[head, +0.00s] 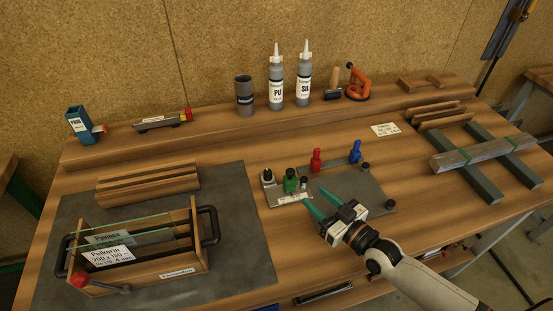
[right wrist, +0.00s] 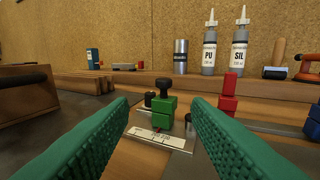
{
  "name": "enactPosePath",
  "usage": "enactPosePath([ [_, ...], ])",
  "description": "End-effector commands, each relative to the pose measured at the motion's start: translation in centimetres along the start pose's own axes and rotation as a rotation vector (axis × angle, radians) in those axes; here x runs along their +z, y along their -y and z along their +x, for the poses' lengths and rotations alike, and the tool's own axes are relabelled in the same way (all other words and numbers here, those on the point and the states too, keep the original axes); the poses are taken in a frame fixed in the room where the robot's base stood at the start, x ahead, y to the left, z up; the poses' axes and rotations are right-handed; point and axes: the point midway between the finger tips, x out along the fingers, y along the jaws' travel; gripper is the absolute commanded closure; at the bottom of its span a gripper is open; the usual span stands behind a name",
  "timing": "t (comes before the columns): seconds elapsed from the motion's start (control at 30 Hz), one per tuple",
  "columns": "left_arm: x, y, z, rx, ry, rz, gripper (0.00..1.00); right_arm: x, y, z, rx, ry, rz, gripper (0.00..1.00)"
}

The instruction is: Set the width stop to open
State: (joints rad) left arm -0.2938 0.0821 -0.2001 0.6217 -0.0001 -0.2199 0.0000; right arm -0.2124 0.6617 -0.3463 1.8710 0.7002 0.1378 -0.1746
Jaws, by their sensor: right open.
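What looks like the width stop is a green block (head: 291,184) with a black knob on top, at the left end of a grey metal plate (head: 345,188). In the right wrist view the green block (right wrist: 160,112) stands upright behind a white scale strip (right wrist: 158,138) with small print I cannot read. My right gripper (head: 321,196) is open and empty, its green fingers pointing at the block from the front right. In the wrist view the block shows between the two fingers, beyond their tips and apart from them. My left gripper is not in view.
A red clamp (head: 316,160) and a blue clamp (head: 355,152) stand at the plate's back edge. A wooden glass rack (head: 165,268) stands on the dark mat at left. Bottles (head: 275,82) line the back ledge. A frame on grey bars (head: 480,178) lies at right.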

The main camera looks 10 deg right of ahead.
Motion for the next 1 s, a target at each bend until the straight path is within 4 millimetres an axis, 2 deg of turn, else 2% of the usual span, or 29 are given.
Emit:
enactPosePath([
  [0.13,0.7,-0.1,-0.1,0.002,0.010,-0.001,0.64,0.3,0.6,0.5,-0.010,0.024,0.000,0.56],
  [0.23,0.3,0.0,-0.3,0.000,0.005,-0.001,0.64,0.4,0.6,1.6,-0.010,0.025,0.000,0.56],
  [0.4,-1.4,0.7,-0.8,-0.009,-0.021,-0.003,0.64,0.6,0.6,4.8,-0.010,0.027,0.000,0.56],
  [0.5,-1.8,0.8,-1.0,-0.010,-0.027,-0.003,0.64,0.7,0.6,6.8,-0.009,0.026,0.001,0.56],
  [0.73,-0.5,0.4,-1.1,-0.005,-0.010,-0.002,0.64,0.6,0.6,10.5,-0.008,0.023,-0.001,0.56],
  [1.0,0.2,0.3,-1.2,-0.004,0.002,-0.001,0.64,0.5,0.6,12.0,-0.008,0.021,0.000,0.56],
])
